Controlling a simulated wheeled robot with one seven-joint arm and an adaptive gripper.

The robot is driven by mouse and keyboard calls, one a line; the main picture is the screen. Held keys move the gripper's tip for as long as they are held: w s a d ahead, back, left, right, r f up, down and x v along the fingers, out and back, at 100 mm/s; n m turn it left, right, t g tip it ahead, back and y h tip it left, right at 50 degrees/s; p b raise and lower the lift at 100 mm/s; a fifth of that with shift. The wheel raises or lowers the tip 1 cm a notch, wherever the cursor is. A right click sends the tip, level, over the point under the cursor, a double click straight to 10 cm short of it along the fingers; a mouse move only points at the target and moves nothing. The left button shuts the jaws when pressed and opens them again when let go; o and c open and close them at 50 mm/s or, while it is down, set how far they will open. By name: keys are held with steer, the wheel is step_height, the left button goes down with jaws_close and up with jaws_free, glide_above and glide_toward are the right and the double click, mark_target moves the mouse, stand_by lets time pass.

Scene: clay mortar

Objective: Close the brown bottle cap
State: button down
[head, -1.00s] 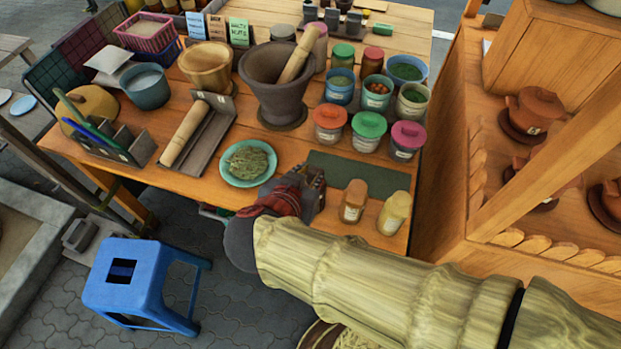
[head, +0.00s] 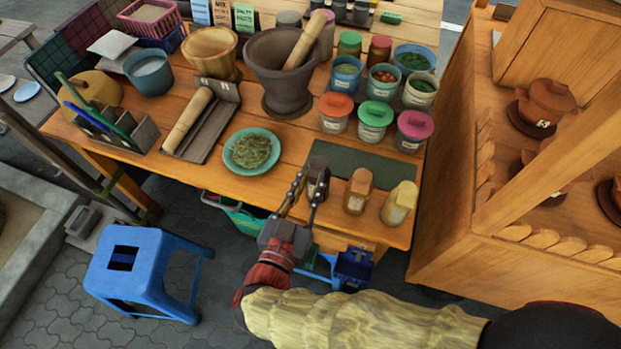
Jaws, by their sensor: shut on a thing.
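A small dark brown bottle (head: 318,172) stands upright near the front edge of the wooden table, beside the dark green mat. My gripper (head: 309,184) reaches up to it from the front, with one finger on each side, shut on it. The fingers cover part of the bottle, and I cannot tell from here how its cap sits. To its right stand a jar with a brown cap (head: 357,190) and a jar with a pale yellow cap (head: 399,203), both upright and apart from my gripper.
A teal plate of dried leaves (head: 251,151) lies to the left of the bottle. A dark mortar with a pestle (head: 281,75) and several lidded jars stand behind. A blue stool (head: 145,270) stands on the paving at the left.

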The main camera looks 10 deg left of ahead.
stand_by(0.4)
steer(key=c, duration=1.7)
jaws_free()
step_height(320, 180, up, 10)
